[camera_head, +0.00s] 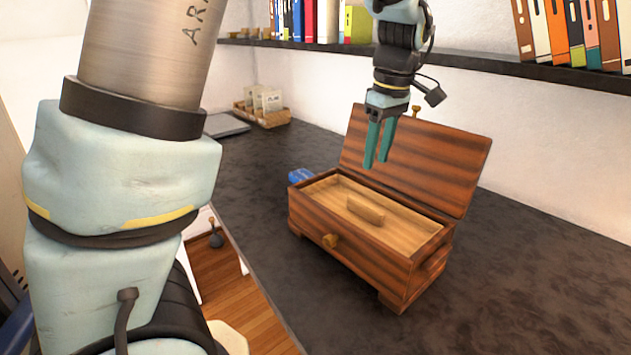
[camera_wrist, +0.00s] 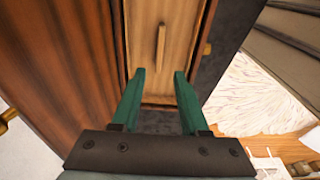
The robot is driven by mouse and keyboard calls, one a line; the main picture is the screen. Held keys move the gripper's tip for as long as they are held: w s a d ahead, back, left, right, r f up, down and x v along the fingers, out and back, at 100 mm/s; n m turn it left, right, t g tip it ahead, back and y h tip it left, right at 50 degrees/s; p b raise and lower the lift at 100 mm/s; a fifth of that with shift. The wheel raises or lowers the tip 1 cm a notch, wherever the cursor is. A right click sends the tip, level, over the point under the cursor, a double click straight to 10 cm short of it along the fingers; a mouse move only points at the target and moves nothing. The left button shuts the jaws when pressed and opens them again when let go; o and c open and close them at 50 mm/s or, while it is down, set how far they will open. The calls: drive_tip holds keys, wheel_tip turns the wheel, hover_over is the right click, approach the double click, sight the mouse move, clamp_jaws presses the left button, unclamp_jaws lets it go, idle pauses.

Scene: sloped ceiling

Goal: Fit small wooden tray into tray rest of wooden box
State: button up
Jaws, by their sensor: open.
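The wooden box (camera_head: 350,253) stands on the dark counter with its striped lid (camera_head: 415,155) open and leaning back. The small wooden tray (camera_head: 400,223) lies inside the box's opening, pale, with a raised bar handle (camera_head: 365,208) in its middle. It looks roughly level with the box's rim; I cannot tell if it is fully seated. My gripper (camera_head: 377,163) is above the box's back left part, open and empty, fingers pointing down. In the wrist view the tray (camera_wrist: 180,75) and its handle (camera_wrist: 161,50) lie beyond my open fingertips (camera_wrist: 159,75).
A dark shelf (camera_head: 480,62) with books runs along the wall above. A blue object (camera_head: 299,175) lies behind the box's left end. A small crate (camera_head: 262,112) and a grey flat item (camera_head: 224,125) sit farther back. The counter right of the box is clear.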

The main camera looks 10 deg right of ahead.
drive_tip(key=w+a+f+m, duration=0.1)
drive_tip(key=w+a+f, duration=0.1)
drive_tip(key=a, duration=0.5)
drive_tip(key=w+a+f+m, duration=0.1)
drive_tip(key=a+f+m, duration=0.1)
drive_tip(key=a, duration=0.6)
drive_tip(key=s+a+f+m, duration=0.2)
drive_tip(key=a, duration=0.6)
drive_tip(key=s+a+f+m, duration=0.2)
drive_tip(key=s+a+f, duration=0.1)
drive_tip(key=a, duration=0.5)
drive_tip(key=shift+s+h, duration=0.3)
drive_tip(key=shift+h, duration=0.1)
drive_tip(key=shift+c, duration=0.3)
